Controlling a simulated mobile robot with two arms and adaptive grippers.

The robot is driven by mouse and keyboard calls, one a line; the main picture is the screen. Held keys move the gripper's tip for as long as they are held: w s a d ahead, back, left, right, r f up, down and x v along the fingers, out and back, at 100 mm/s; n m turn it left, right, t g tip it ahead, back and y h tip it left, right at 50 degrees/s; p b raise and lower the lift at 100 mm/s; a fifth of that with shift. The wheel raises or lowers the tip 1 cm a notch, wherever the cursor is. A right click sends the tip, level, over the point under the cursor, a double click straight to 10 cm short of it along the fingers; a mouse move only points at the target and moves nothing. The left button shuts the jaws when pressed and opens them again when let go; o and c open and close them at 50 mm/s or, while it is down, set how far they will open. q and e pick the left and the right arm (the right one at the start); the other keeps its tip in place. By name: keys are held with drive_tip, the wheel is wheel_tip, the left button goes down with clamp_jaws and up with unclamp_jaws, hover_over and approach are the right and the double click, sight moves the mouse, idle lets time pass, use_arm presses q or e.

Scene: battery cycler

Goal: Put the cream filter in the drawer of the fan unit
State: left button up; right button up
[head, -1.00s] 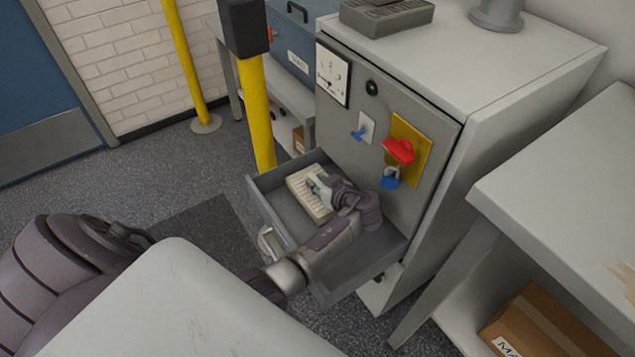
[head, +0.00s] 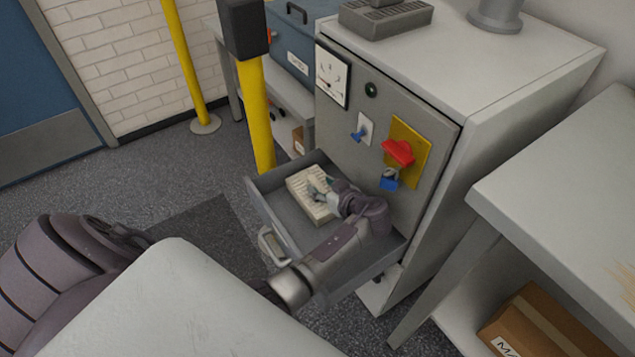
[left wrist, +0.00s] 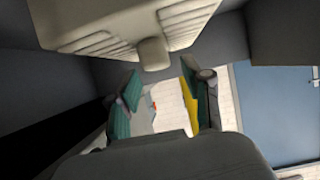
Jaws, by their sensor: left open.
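The cream filter (head: 303,197) is a ribbed, pale block lying inside the pulled-out grey drawer (head: 267,213) of the fan unit (head: 440,150), towards the drawer's left side. My left gripper (head: 322,188) reaches into the drawer over the filter, its fingers open and partly covering it. My left arm hides part of the drawer floor. My right gripper is not in view.
The fan unit's front carries a red switch (head: 398,152) and a blue padlock (head: 389,180) close above my left wrist. A yellow post (head: 256,115) stands beside the drawer's left corner. A white bench (head: 570,200) stands at the right.

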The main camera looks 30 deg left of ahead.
use_arm(q)
drive_tip(key=v, duration=0.8)
drive_tip(key=shift+s+d, duration=0.2)
drive_tip(key=shift+d, duration=0.15)
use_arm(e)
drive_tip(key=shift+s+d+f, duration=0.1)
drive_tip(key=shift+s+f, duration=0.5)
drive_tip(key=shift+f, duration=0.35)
use_arm(q)
drive_tip(key=shift+r, duration=0.15)
drive_tip(key=shift+p, duration=0.3)
